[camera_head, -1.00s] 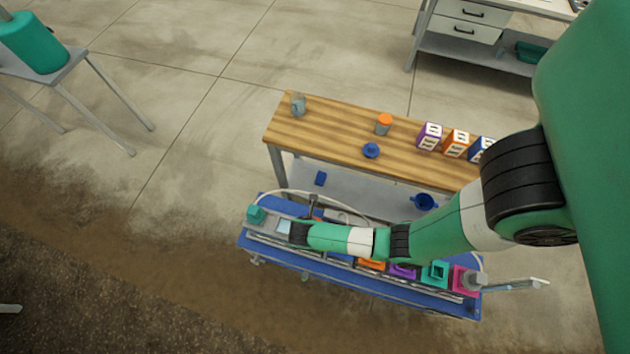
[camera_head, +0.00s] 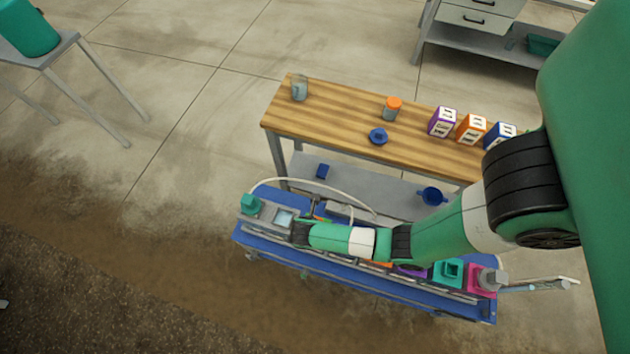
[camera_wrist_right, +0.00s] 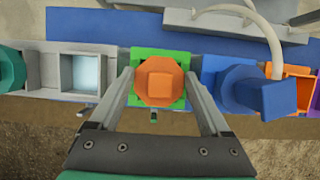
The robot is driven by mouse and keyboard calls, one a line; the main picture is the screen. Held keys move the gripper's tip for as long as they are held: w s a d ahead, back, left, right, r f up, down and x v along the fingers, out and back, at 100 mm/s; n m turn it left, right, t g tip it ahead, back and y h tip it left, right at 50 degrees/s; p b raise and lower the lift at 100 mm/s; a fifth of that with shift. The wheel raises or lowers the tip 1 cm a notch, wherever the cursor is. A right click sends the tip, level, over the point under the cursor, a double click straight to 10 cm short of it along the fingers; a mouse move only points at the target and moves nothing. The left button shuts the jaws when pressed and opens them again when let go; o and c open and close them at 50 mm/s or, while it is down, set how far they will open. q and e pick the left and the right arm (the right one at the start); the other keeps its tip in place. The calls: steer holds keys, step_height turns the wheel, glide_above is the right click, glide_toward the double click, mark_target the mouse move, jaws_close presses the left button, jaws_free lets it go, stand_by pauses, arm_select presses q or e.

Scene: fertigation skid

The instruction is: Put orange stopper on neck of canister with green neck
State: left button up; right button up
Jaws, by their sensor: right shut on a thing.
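The orange stopper (camera_wrist_right: 159,82), with a square knob on an eight-sided flange, sits between the fingers of my right gripper (camera_wrist_right: 160,88), which is shut on it. Directly beneath it in the right wrist view is the green neck (camera_wrist_right: 150,54), its edges showing around the stopper. The stopper covers the neck's opening, and I cannot tell whether it touches or is seated. In the head view my right gripper (camera_head: 304,230) is over the left part of the blue skid (camera_head: 345,272), and my arm hides much of the row. My left gripper is not in view.
A blue stopper-like piece (camera_wrist_right: 250,92) stands close right of the gripper, beside an orange neck (camera_wrist_right: 290,78). A grey square box (camera_wrist_right: 82,72) lies left. A white hose (camera_wrist_right: 250,18) arcs behind. A wooden bench (camera_head: 340,120) stands behind the skid.

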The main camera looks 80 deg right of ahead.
steer(key=shift+f, duration=0.1)
steer(key=o, duration=1.2)
steer(key=shift+c, duration=0.2)
steer(key=p+v, duration=0.5)
steer(key=v, duration=0.6)
steer(key=shift+r, duration=0.25)
steer(key=shift+a, duration=0.1)
